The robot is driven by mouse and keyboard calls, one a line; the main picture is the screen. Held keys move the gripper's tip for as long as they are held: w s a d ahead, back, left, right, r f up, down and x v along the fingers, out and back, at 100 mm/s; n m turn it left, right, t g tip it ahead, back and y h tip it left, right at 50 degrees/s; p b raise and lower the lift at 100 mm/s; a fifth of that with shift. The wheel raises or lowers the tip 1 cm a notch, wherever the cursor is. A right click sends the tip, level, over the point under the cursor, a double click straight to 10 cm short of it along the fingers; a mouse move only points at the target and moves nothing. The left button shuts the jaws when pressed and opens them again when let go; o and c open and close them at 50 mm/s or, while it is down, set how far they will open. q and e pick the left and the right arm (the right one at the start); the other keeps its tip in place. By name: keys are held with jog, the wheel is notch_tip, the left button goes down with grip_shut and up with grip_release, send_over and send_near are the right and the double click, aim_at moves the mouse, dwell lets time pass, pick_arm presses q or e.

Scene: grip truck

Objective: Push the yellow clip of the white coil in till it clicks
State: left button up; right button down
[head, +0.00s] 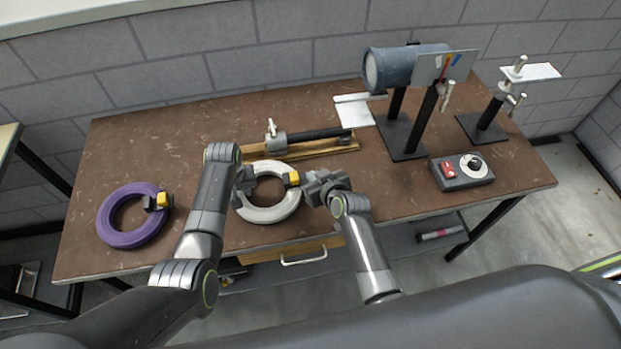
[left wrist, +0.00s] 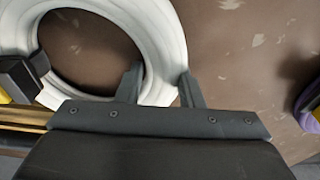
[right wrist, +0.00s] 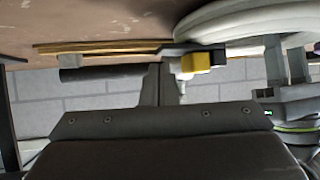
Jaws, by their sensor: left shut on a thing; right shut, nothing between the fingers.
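The white coil (head: 265,213) lies on the brown workbench in the head view. Its yellow clip (head: 292,179) sits in a dark block on the ring's right side; the clip also shows in the right wrist view (right wrist: 203,60). My left gripper (head: 243,182) is shut on the ring's left side. In the left wrist view its fingers straddle the white ring (left wrist: 165,35). My right gripper (head: 310,188) is shut and empty, just right of the clip. In the right wrist view its closed fingertips (right wrist: 163,72) are close beside the clip; I cannot tell whether they touch it.
A purple coil (head: 110,230) with its own yellow clip lies at the bench's left. A wooden rail with a dark rod (head: 315,134) lies behind the white coil. A blue-grey cylinder (head: 400,68) on a stand and a control box (head: 461,172) stand to the right.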

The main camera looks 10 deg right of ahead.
jog(key=shift+d+r, duration=0.65)
jog(key=shift+d, duration=0.3)
notch_tip(320, 180, up, 7)
pick_arm(q)
jog(key=o, duration=1.4)
jog(key=shift+s+r+p, duration=0.15)
jog(key=shift+r+p, duration=1.2)
jog(key=shift+p, duration=0.25)
jog(key=shift+s+r+p, duration=0.2)
jog(key=shift+r+p, duration=1.2)
jog(key=shift+p, duration=0.2)
jog(key=shift+s+r+p, duration=0.15)
jog(key=shift+r+p, duration=1.2)
jog(key=shift+p, duration=0.25)
jog(key=r, duration=0.5)
jog(key=shift+s+r, duration=0.25)
jog(key=shift+r, duration=0.1)
pick_arm(e)
notch_tip(320, 180, up, 9)
jog(key=shift+r, duration=0.15)
